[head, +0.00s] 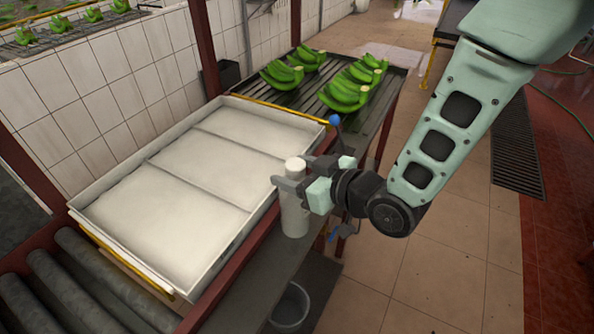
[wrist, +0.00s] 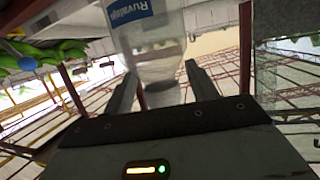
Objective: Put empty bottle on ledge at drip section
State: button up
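The bottle (head: 294,214) is pale with a whitish top and looks roughly upright in the head view. In the wrist view the bottle (wrist: 150,48) is clear, with a blue and white label. My gripper (head: 288,187) is around its upper part, beside the front right edge of the white tray. In the wrist view the two fingers of my gripper (wrist: 163,82) lie on either side of the bottle and appear closed on it. The ledge (head: 262,262) runs below the tray. I cannot tell whether the bottle's base touches it.
The shallow white tray (head: 72,209) with dividers looks empty. Green banana bunches (head: 347,92) lie on a dark slatted rack behind it. A grey bucket (head: 291,306) stands below the ledge. Rollers (head: 88,273) are at the lower left. The tiled floor at right is open.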

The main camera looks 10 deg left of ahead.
jog(key=shift+r, duration=0.1)
jog(key=v, duration=0.3)
jog(key=b+v, duration=0.1)
jog(key=v, duration=0.3)
jog(key=shift+s+d+r, duration=0.1)
jog(key=shift+d+r, duration=0.15)
jog(key=shift+r, duration=0.05)
jog(key=shift+p, duration=0.55)
jog(key=shift+p+v, duration=2.2)
jog(key=shift+p, duration=2.45)
jog(key=shift+f, duration=0.1)
